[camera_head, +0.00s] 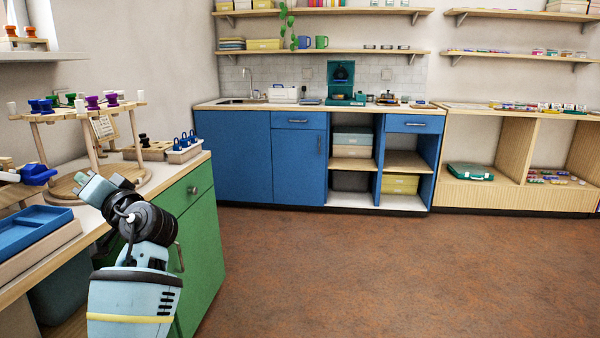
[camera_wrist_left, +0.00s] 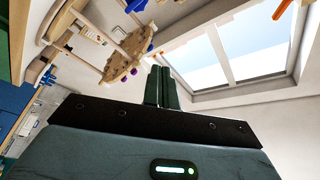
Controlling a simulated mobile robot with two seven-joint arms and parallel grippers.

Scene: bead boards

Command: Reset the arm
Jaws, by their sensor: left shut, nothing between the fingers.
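My left arm comes in at the lower left of the head view. Its gripper (camera_head: 88,186) is beside the green cabinet's counter, close to the front of the round wooden stand. In the left wrist view the two fingers of the gripper (camera_wrist_left: 161,88) are together with nothing between them. That view is tilted and looks up toward the window (camera_wrist_left: 255,45). My right gripper does not show in either view.
The wooden stand (camera_head: 88,110) with coloured knobs rises from the counter behind the gripper. A blue tray (camera_head: 35,228) lies at the left. The green cabinet (camera_head: 203,240) is below. Blue cabinets (camera_head: 235,155) line the back wall. The brown floor (camera_head: 400,270) is clear.

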